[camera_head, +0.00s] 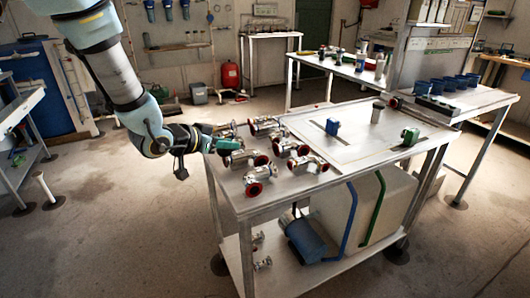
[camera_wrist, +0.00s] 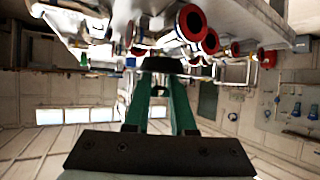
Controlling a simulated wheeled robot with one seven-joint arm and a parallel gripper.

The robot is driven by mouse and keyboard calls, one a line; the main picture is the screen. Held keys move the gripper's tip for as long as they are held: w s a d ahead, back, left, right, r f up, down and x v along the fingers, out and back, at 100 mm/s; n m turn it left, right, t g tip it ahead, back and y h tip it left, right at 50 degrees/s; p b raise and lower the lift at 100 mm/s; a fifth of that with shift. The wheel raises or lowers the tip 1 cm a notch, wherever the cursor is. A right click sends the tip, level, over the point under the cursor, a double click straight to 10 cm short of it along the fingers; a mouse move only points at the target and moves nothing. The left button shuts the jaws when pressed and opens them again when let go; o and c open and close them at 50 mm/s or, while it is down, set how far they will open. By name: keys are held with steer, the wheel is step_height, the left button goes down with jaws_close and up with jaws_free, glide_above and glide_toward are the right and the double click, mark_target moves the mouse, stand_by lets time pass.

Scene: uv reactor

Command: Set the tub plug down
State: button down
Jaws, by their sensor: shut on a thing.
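My gripper (camera_head: 236,143) reaches in from the left, over the left edge of the near workbench (camera_head: 300,185). Its two green fingers show in the wrist view (camera_wrist: 162,78), shut on a small black piece, which looks like the tub plug (camera_wrist: 162,64). The plug sits across the fingertips. In the head view the plug is too small to tell from the fingers and fittings around it. I cannot tell whether it touches the bench top.
Several metal pipe fittings with red flanges (camera_head: 254,189) crowd the bench's left end, close around my gripper. A blue block (camera_head: 332,127), a green block (camera_head: 410,136) and a grey cup (camera_head: 377,113) stand farther right. Bare bench top lies between them.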

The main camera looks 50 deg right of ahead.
steer(key=shift+m+g, duration=0.4)
steer(key=f, duration=0.2)
steer(key=s+d+f+p, duration=0.1)
steer(key=f, duration=0.5)
steer(key=shift+s+d+f, duration=0.25)
steer(key=shift+s+d, duration=0.1)
steer(key=shift+d, duration=0.05)
steer(key=c, duration=1.2)
jaws_free()
steer(key=shift+f, duration=0.15)
steer(key=shift+o, duration=0.8)
